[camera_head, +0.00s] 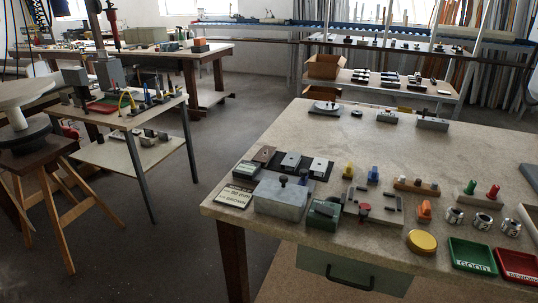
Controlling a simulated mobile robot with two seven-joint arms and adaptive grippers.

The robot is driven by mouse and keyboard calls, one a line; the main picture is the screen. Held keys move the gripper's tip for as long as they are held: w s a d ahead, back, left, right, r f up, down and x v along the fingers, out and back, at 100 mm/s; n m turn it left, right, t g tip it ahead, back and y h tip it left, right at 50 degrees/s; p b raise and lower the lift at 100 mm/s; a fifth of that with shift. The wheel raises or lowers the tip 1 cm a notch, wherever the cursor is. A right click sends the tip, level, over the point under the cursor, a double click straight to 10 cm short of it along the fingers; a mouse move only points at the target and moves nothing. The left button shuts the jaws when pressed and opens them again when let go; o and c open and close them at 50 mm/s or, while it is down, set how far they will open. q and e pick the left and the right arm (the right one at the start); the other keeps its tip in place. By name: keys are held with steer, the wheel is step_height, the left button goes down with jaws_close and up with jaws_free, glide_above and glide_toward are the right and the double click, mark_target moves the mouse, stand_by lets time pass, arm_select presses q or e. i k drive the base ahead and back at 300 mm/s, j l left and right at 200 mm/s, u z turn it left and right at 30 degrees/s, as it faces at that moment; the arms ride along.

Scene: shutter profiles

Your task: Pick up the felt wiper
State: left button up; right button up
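Neither of my grippers is in view. A large workbench (300,127) stands at the right with many small items on it. I cannot tell for sure which item is the felt wiper. A small brown flat piece (264,153) lies at the bench's left side, beside two grey blocks (291,160) on dark pads. An orange piece (424,210) stands near the middle of the item group. Both are too small to identify.
Near the front edge are a grey metal block (281,199), a yellow round lid (422,242), a green tray (471,257) and a red tray (518,265). The bench's back left is mostly clear. A smaller table (120,122) and stool (42,155) stand left.

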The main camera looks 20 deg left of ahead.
mark_target(372, 176)
steer(key=i+l+u, duration=0.15)
steer(key=l+u, duration=0.15)
steer(key=i+l+u, duration=0.15)
steer(key=l+u, duration=0.5)
steer(key=l, duration=0.15)
steer(key=i+l+u, duration=0.1)
steer(key=l+u, duration=0.2)
steer(key=l, duration=0.1)
